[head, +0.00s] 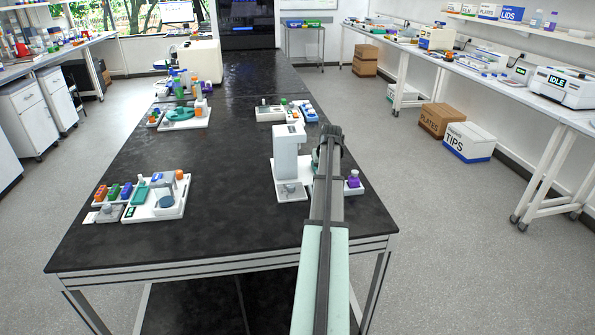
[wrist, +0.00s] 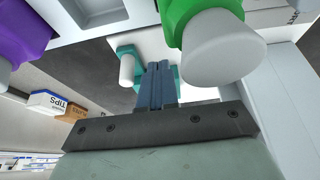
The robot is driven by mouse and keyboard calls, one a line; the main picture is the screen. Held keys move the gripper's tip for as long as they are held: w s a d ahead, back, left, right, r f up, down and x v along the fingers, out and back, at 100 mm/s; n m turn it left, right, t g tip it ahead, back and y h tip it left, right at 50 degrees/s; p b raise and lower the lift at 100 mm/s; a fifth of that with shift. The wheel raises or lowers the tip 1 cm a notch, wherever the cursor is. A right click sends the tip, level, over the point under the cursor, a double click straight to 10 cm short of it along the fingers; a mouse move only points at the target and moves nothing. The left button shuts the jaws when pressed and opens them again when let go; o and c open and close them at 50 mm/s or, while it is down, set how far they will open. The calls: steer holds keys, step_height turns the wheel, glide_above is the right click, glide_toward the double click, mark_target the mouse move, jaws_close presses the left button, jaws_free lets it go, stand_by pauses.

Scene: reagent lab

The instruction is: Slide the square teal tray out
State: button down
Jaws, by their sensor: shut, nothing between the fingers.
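My gripper (wrist: 157,72) is shut and empty in the wrist view, its blue-grey fingers together. Just beyond the fingertips is a teal piece (wrist: 126,53) with a white cylinder beside it on a white base. The fingers hide part of it, so I cannot tell its full outline, whether it is the square tray, or whether I touch it. My fingertips are hidden there.
A tall white device (head: 287,152) stands left of my wrist. Other stations stand front left (head: 170,208) and behind. The black tabletop (head: 225,165) between is clear.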

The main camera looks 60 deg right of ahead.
step_height(320, 180, up, 6)
steer(key=shift+f, duration=0.2)
stand_by(0.5)
stand_by(0.4)
